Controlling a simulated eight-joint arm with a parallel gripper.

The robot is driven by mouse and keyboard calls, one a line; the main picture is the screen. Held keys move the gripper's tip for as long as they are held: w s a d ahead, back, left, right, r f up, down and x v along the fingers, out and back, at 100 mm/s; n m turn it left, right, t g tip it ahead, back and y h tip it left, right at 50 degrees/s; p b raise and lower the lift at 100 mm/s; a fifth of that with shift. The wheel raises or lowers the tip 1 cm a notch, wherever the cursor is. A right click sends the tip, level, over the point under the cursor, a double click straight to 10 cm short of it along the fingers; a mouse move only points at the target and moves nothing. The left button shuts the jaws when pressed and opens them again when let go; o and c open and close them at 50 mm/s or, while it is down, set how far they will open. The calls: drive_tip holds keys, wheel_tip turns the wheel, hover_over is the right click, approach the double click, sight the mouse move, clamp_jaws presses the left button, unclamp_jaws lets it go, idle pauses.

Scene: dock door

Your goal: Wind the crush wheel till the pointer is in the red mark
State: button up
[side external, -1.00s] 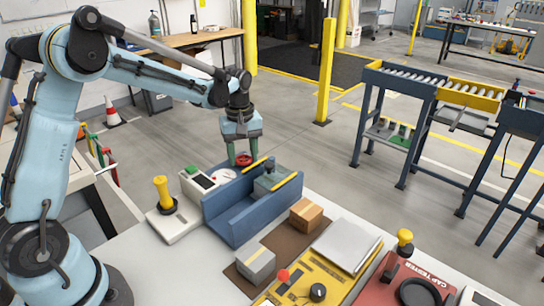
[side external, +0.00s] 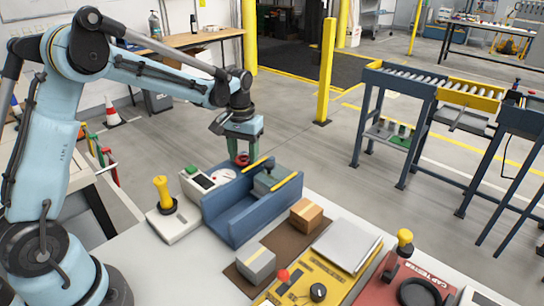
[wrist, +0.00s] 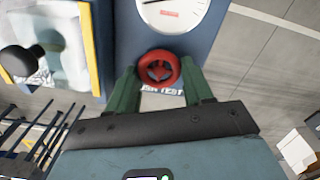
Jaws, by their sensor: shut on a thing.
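The red crush wheel (side external: 242,159) sits at the far end of the blue crush-test fixture (side external: 228,216). In the wrist view the red wheel (wrist: 157,56) is a ring with spokes, between the two green fingers of my gripper (wrist: 160,78). My gripper (side external: 243,158) points down and is shut on the wheel rim. The white dial (wrist: 183,15) is cut off by the top of the wrist view. Its red mark (wrist: 169,13) shows, and a dark pointer (wrist: 149,2) is partly seen at the upper left edge, apart from the mark. The side view shows the dial (side external: 222,175) too small to read.
A box (side external: 306,214) and a grey carton (side external: 256,263) stand on brown mats. A yellow-handled lever (side external: 163,193) stands left of the fixture. A yellow control panel (side external: 318,288) and a red cap tester (side external: 390,283) are in front.

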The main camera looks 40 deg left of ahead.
sight(244, 158)
drive_tip(key=shift+m, duration=0.6)
drive_tip(key=o, duration=1)
drive_tip(key=shift+o, duration=0.2)
wheel_tip(244, 158, up, 12)
